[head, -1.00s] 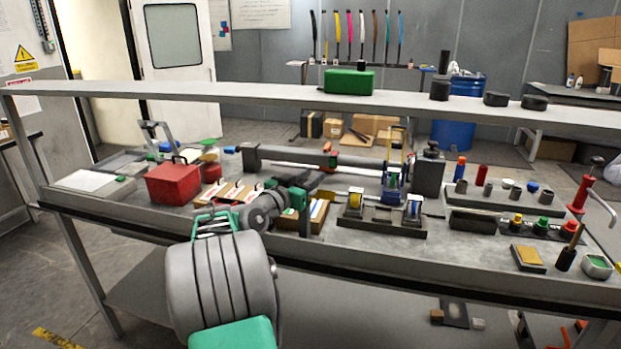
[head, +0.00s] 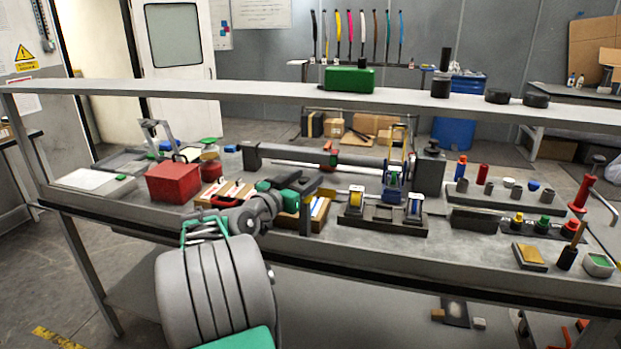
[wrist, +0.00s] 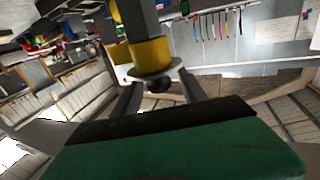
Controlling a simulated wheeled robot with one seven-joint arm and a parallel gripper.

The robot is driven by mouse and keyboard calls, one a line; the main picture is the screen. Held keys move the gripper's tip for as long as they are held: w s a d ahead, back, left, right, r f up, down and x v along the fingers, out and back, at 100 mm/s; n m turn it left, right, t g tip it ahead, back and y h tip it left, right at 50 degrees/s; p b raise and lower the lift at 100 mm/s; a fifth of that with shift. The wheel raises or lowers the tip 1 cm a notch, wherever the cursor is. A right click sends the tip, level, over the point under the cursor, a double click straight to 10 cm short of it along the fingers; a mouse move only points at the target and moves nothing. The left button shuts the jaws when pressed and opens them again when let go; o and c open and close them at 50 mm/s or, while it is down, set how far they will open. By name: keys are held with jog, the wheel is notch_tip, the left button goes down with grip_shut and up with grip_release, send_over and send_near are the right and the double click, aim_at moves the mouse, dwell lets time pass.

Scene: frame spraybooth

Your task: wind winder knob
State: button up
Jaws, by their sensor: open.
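In the wrist view a yellow collar (wrist: 150,56) sits on a grey upright post. A small dark round piece (wrist: 158,84) shows just below it, between my fingers; I cannot tell for sure whether it is the winder knob. My gripper (wrist: 160,88) is open, its two grey fingers reaching toward the collar, apart from each other. I cannot tell whether either finger touches anything. In the head view my gripper (head: 312,186) is over the bench beside a dark upright bracket, left of the yellow and blue tape rolls. My arm hides part of that area.
A red box (head: 172,183) stands left of my arm. A long grey roller (head: 320,158) lies behind my gripper. A black holder (head: 382,228) with tape rolls is on the right. A raised shelf (head: 250,93) crosses above the bench, bearing a green case (head: 349,79).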

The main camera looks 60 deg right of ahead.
aim_at(301, 182)
jog(key=a, duration=0.5)
jog(key=shift+w+b, duration=0.3)
jog(key=shift+w, duration=0.1)
jog(key=shift+s+d+r+n+t+p, duration=0.2)
jog(key=shift+s+r+n+t+p, duration=0.25)
jog(key=shift+p, duration=0.7)
jog(key=d+t+p, duration=0.1)
jog(key=d, duration=0.1)
jog(key=d+n+t+p, duration=0.1)
jog(key=d+p, duration=0.1)
jog(key=d, duration=0.1)
jog(key=d+n+t+p, duration=0.1)
jog(key=d, duration=0.1)
jog(key=shift+w+d+f+t, duration=0.15)
jog(key=shift+d+f+t, duration=0.1)
jog(key=shift+f, duration=0.15)
jog(key=shift+c, duration=0.5)
grip_shut()
